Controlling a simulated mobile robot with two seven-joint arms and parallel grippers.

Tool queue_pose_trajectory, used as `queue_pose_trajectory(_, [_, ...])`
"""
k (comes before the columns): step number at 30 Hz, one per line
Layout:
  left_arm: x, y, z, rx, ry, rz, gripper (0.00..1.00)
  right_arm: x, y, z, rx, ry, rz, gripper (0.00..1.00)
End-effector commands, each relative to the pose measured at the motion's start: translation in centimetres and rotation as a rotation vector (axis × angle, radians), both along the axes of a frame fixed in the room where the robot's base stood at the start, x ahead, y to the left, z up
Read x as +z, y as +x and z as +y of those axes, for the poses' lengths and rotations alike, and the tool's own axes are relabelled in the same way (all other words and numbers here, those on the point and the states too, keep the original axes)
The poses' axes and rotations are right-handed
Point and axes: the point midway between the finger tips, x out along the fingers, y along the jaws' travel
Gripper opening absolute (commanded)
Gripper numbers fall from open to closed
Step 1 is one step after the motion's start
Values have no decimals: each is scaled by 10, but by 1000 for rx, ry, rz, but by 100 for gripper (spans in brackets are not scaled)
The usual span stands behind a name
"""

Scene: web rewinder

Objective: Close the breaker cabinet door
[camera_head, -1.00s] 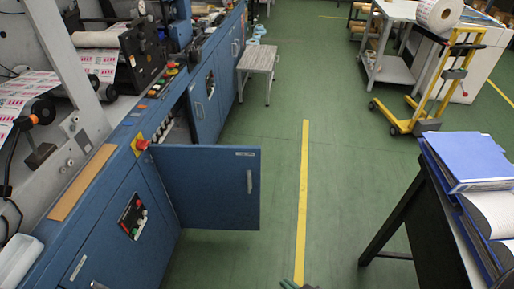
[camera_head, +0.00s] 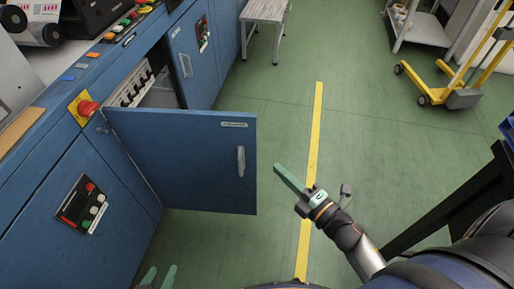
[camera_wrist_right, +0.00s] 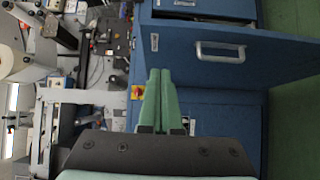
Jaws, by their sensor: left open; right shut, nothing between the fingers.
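The blue breaker cabinet door (camera_head: 190,160) stands wide open, swung out from the machine over the floor. Its grey handle (camera_head: 241,161) is near the free edge. Switches show in the open cabinet (camera_head: 140,85) behind it. The door also shows in the right wrist view (camera_wrist_right: 275,65), its handle (camera_wrist_right: 220,52) beyond the fingers. My right gripper (camera_head: 280,170) is shut and empty, to the right of the door's free edge and apart from it. It also shows in the right wrist view (camera_wrist_right: 160,75). My left gripper (camera_head: 158,272) is open at the bottom edge, below the door.
A red emergency button (camera_head: 87,107) on a yellow plate sits beside the door's hinge side. A control panel (camera_head: 83,205) is on the front at lower left. A dark table (camera_head: 455,205) stands at right. Green floor with a yellow line (camera_head: 313,130) is open between.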

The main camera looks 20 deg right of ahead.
Motion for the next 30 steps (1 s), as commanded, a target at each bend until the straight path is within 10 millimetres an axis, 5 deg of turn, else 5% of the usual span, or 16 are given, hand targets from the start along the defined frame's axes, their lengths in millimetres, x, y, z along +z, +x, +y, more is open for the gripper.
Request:
queue_pose_trajectory(5, [-1,-1,-1,-5,0,3,50,0,12,5,15,-30,-18,0])
queue_pose_trajectory(20, [-1,1,2,-2,7,-3,50,0,99,35,13,-27,-16,0])
queue_pose_trajectory(30, [-3,2,4,0,9,-8,50,-1,129,16,12,-26,-12,0])
